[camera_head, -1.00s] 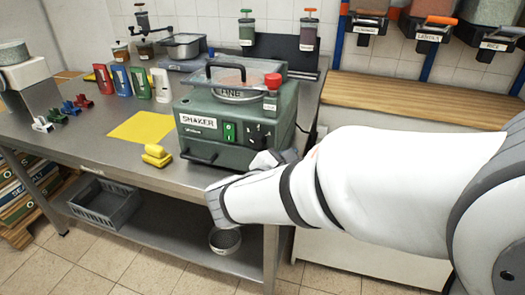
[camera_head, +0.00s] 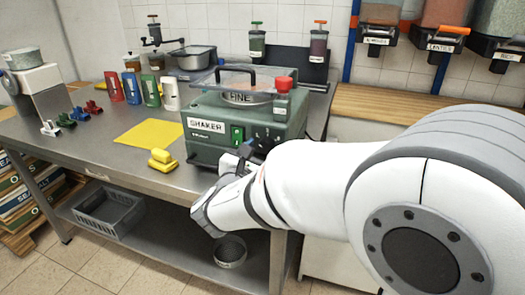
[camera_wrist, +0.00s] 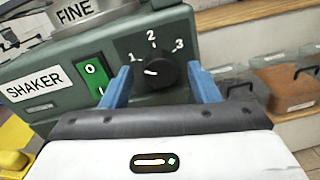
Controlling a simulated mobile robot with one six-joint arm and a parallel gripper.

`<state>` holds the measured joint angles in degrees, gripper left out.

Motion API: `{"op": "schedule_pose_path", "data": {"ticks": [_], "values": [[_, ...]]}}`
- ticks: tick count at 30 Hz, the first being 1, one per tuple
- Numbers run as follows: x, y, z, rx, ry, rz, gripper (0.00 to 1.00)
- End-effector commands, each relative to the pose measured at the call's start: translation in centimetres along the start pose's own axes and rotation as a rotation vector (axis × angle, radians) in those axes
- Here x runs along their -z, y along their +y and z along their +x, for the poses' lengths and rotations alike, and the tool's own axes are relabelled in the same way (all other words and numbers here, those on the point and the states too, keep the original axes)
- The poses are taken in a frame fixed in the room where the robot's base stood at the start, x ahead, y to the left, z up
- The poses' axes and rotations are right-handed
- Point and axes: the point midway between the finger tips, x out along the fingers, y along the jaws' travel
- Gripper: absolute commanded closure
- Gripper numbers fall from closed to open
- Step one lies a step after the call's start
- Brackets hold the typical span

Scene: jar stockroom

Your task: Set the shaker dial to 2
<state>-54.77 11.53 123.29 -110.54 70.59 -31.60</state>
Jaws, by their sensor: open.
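The green shaker (camera_head: 215,146) stands on the steel table. Its black dial (camera_wrist: 154,73) is on the front panel, with the numbers 1, 2 and 3 around it in the wrist view. The dial's white mark points left, nearest the 1. My gripper (camera_wrist: 158,84) is open in front of the panel, with one blue finger on each side of the dial. I cannot tell whether the fingers touch it. In the head view my gripper (camera_head: 243,158) and arm partly hide the dial area.
A green switch (camera_wrist: 95,78) sits just left of my left finger. A red knob (camera_head: 283,85) stands on the shaker's top right. A yellow block (camera_head: 162,161) and yellow sheet (camera_head: 150,134) lie left of the shaker. A grey crate (camera_head: 107,212) is on the lower shelf.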

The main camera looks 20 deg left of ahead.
Motion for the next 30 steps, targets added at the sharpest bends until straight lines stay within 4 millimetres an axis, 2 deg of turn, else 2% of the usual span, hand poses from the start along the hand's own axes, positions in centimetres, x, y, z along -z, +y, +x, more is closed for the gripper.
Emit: {"op": "schedule_pose_path", "data": {"ticks": [7, 23, 30], "values": [[0.00, 0.03, 0.04, -0.001, 0.000, 0.000, 0.46], [0.02, 0.05, -0.01, -0.001, 0.001, 0.000, 0.89], [0.16, 0.13, -0.04, -0.003, 0.002, 0.022, 0.90]]}}
